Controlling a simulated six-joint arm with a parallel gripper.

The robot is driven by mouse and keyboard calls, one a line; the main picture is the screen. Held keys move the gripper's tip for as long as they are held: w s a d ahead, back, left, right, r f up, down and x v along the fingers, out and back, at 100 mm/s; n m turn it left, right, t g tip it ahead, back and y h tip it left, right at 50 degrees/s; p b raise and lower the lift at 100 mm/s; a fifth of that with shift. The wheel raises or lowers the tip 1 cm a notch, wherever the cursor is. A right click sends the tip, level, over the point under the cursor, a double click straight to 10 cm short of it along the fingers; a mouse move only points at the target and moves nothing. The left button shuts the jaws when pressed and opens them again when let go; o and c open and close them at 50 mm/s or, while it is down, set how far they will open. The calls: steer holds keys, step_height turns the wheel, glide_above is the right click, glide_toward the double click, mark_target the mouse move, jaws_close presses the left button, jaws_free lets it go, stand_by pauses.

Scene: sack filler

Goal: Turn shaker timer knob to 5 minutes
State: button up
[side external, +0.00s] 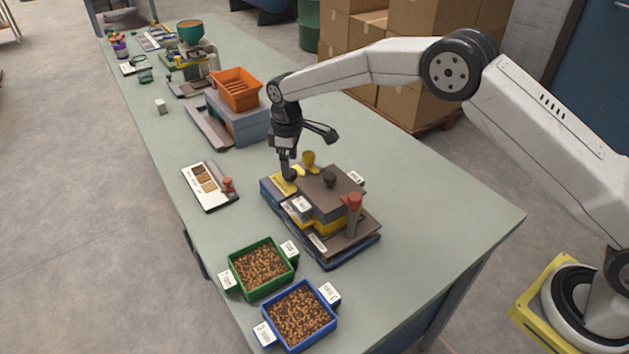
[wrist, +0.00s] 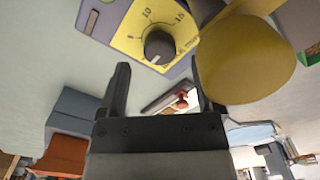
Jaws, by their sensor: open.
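The timer knob (wrist: 158,47) is dark and round, with a pale mark near its lower edge, on a yellow dial plate (wrist: 125,40) printed 5, 10 and 15. The plate shows in the side view (side external: 283,185) at the shaker's (side external: 325,212) far left corner. I cannot make out the knob there. My gripper (wrist: 161,70) is open, its fingers spread apart and nothing held between them. The knob appears just beyond the fingertips in the wrist view. In the side view my gripper (side external: 311,153) hangs over that corner, one finger low by the plate.
A yellow rounded knob (wrist: 250,60) stands close by the right finger. Green (side external: 236,287) and blue (side external: 286,347) trays of pellets sit in front.

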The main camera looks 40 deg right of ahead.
steer(key=shift+f, duration=1.4)
jaws_close()
